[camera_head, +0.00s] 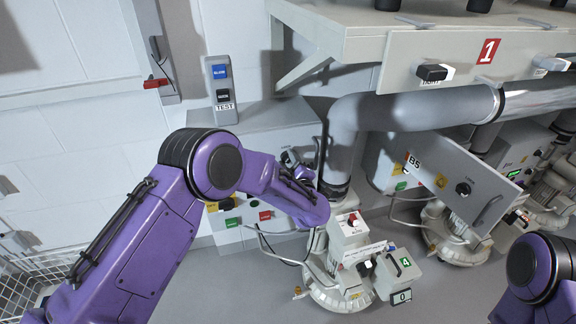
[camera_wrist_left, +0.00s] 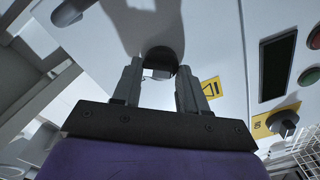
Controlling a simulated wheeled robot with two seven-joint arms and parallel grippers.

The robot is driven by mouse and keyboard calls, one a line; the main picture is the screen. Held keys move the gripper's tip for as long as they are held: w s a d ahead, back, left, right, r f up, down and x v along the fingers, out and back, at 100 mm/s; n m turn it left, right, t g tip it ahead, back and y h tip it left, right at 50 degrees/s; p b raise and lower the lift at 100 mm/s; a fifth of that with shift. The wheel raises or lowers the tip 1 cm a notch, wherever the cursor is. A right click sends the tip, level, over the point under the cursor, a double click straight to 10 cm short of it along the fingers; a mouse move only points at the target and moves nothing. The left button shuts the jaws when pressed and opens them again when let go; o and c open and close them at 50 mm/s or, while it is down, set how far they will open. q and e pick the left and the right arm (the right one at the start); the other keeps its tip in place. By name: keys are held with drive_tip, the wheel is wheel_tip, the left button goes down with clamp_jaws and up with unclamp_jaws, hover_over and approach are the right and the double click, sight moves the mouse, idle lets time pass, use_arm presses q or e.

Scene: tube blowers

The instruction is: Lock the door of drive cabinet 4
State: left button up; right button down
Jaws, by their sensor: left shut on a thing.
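My left arm reaches across to a grey cabinet (camera_head: 284,117) at the wall, partly hidden by the arm. My left gripper (camera_head: 292,158) is at its front. In the left wrist view, the gripper (camera_wrist_left: 159,80) is shut on a dark round lock knob (camera_wrist_left: 161,57) on the pale door (camera_wrist_left: 225,45). The door looks flush, but its edges are largely hidden. I cannot read a number on this cabinet. A green tag with a 4 (camera_head: 405,262) is on the blower unit in front. My right gripper is out of view.
A blower with pipes (camera_head: 340,285) stands close to the right of my left forearm. A thick grey pipe (camera_head: 395,112) and a shelf (camera_head: 350,40) hang above. An open panel marked B5 (camera_head: 455,178) juts out at the right. A wire basket (camera_head: 25,285) is lower left.

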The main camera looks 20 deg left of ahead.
use_arm(q)
drive_tip(key=n+b, duration=0.1)
drive_tip(key=n, duration=0.2)
drive_tip(key=n+b, duration=0.1)
drive_tip(key=n, duration=0.1)
drive_tip(key=shift+w+r+n+b, duration=0.15)
drive_tip(key=shift+n+b, duration=0.25)
drive_tip(key=shift+r+n+b, duration=0.1)
drive_tip(key=shift+n+b, duration=0.3)
drive_tip(key=shift+n, duration=0.4)
drive_tip(key=o, duration=0.9)
